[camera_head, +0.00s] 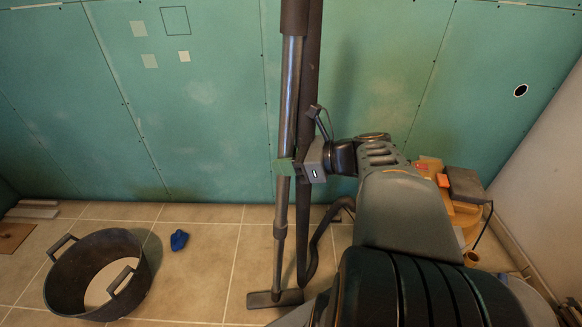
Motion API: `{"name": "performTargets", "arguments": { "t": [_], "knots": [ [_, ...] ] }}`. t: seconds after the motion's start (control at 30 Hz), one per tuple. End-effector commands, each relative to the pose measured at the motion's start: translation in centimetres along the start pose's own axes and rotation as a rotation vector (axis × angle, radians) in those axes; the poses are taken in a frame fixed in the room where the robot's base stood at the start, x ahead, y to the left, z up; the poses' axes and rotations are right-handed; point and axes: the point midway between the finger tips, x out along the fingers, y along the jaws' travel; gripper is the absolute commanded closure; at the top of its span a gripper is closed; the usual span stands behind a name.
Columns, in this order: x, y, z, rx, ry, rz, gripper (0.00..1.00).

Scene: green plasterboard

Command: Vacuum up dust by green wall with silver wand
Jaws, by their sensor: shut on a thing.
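The silver wand (290,85) stands nearly upright in the middle of the head view, with a dark grip and hose at its top. My gripper (286,167) is shut around the wand at about mid-height. The flat dark floor head (274,299) at the wand's lower end is on the tiled floor, at the bottom centre. The green wall (215,115) stands behind it. Pale dusty smudges show on the wall; I cannot clearly make out dust on the floor. My arm hides part of the floor and wall on the right.
A black tub (68,290) with handles stands at lower left, near a blue crumpled thing (179,240). Boards (32,213) lie at far left. Orange and grey tools (462,190) sit at the right by the white wall (545,180).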

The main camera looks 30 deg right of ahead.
Motion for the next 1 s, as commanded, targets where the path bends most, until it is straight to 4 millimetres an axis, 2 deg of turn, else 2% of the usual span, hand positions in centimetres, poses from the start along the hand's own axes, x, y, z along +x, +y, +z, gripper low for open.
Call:
{"name": "performTargets", "arguments": {
  "t": [1.0],
  "knots": [
    [3.9,-10.2,1.7,-0.002,-0.004,-0.001,1.00]
  ]
}}
